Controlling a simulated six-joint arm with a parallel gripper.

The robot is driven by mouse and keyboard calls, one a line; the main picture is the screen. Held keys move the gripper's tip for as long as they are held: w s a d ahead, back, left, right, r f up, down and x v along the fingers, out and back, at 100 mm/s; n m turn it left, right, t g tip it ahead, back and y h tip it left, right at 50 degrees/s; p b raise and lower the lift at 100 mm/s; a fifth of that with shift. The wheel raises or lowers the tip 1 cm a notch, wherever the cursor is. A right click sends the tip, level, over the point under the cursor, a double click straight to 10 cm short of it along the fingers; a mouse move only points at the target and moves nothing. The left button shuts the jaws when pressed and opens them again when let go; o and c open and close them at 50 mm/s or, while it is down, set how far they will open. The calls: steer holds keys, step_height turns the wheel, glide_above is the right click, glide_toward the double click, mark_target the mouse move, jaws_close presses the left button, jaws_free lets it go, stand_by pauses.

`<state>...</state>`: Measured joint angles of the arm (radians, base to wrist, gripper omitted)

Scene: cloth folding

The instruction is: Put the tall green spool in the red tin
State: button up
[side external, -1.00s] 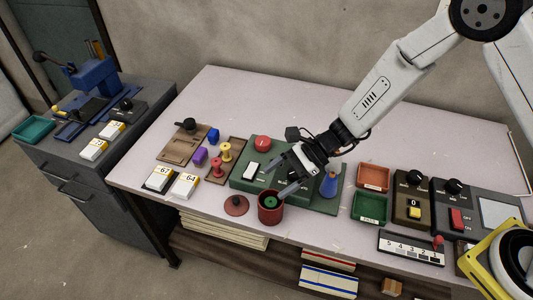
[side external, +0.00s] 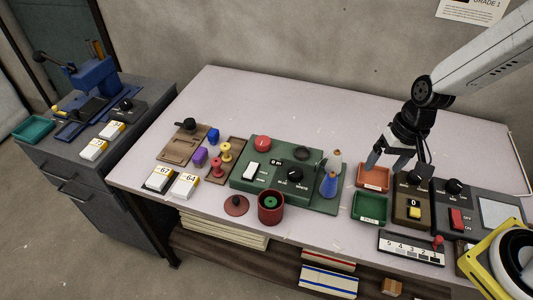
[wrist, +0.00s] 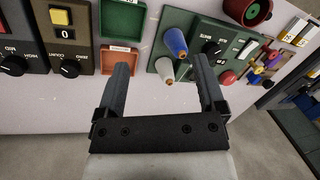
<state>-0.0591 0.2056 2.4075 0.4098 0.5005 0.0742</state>
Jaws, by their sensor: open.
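The red tin (side external: 270,215) stands open near the table's front edge. A green spool (side external: 270,201) is inside it, its top end showing; its lower part is hidden by the tin's wall, so I cannot tell its full height. In the wrist view the tin (wrist: 262,17) is at the top edge, with the green spool (wrist: 251,11) in it. My gripper (side external: 398,167) is open and empty, above the trays at the right and well apart from the tin. Its two fingers (wrist: 160,67) show spread in the wrist view.
A dark red lid (side external: 236,205) lies left of the tin. Behind stands a green machine panel (side external: 262,181) with a blue cone (side external: 329,185) and a pale cone (side external: 334,160). Red and yellow spools (side external: 217,167) are at left. An orange tray (side external: 373,183) and green tray (side external: 369,207) lie at right.

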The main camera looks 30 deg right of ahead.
steer(key=s+d+r+n+t+h, duration=0.1)
steer(key=d+r+n+t+h, duration=0.1)
steer(key=d+n, duration=0.2)
steer(key=shift+s+d+r, duration=0.25)
steer(key=shift+s+d, duration=0.1)
steer(key=shift+d, duration=0.25)
